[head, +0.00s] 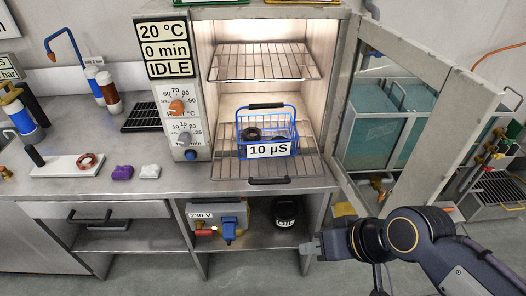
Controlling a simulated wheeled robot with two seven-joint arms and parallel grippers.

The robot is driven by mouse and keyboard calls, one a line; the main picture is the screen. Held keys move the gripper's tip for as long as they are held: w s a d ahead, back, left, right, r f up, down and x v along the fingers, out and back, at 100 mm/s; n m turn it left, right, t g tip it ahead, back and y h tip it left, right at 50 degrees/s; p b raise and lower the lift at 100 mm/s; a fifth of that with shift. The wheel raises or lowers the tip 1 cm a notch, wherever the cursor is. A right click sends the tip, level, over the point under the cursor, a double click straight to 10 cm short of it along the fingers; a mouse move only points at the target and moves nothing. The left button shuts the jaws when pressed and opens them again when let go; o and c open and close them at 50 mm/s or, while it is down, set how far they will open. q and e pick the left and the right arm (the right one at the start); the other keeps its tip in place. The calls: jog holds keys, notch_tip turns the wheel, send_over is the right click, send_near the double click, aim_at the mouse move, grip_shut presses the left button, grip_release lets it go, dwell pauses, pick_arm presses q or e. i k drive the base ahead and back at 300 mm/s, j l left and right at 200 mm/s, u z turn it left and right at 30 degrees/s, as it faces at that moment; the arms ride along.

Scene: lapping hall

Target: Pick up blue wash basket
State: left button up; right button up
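The blue wash basket (267,139) is a wire basket with a black top handle and a white "10 µS" label on its front. It stands upright on the lower wire rack inside the open oven cabinet (203,70). Dark ring-like parts lie inside it, partly hidden by the wires and label. My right gripper (309,248) is low and in front of the bench, below and to the right of the basket and well apart from it. Its fingers are too small and edge-on to tell whether they are open. My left gripper is not in view.
The oven door (402,110) stands swung open to the right, between the cabinet and a glass-sided tank. The lower rack (310,165) is pulled partly forward, with a black handle (269,181). A white board (68,166) and small purple and white pieces lie on the bench at left.

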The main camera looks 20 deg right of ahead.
aim_at(259, 151)
jog(key=i+j+z, duration=0.3)
jog(key=i+j, duration=0.75)
